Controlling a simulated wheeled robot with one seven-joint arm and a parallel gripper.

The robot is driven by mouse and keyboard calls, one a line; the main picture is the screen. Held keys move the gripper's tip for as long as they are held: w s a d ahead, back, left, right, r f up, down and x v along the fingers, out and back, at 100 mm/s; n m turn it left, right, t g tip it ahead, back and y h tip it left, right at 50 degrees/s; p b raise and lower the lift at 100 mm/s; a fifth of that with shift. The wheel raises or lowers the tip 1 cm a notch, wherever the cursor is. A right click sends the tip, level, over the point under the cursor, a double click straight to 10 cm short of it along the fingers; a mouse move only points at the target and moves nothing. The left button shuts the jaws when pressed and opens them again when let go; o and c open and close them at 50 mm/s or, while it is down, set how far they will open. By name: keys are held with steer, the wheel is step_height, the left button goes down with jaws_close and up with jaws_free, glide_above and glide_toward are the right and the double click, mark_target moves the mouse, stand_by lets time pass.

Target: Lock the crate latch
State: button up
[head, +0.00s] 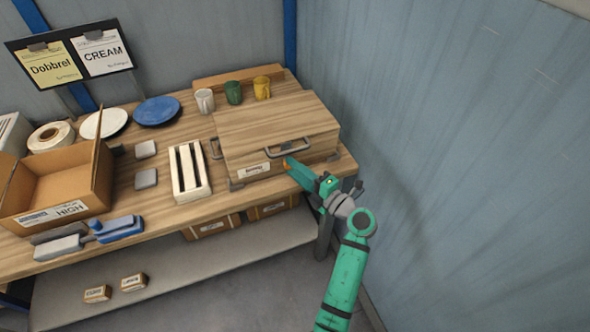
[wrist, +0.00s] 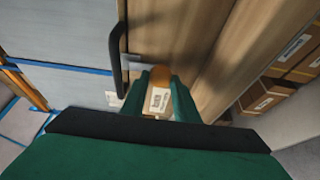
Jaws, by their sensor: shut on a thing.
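The wooden crate (head: 270,126) stands closed on the right end of the workbench. A grey handle (head: 289,149) is on its front; it also shows as a dark bar in the wrist view (wrist: 117,50). A small orange piece, which looks like the latch (head: 286,164), is at the crate's front, below the handle. My gripper (head: 291,165) reaches it from the lower right. In the wrist view the orange latch (wrist: 163,74) sits between the two green fingers, which are shut on it. Its lower part and exact turn are hidden by the fingers.
Three mugs (head: 234,92) stand behind the crate. A white slotted rack (head: 188,172) is left of it, with an open cardboard box (head: 55,185) further left. A wall (head: 450,130) rises close on the right. Labelled boxes (head: 212,226) sit under the bench top.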

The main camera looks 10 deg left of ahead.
steer(key=o, duration=1.1)
steer(key=shift+c, duration=0.2)
steer(key=v, duration=1)
steer(key=shift+s+d, duration=0.25)
steer(key=shift+d, duration=0.05)
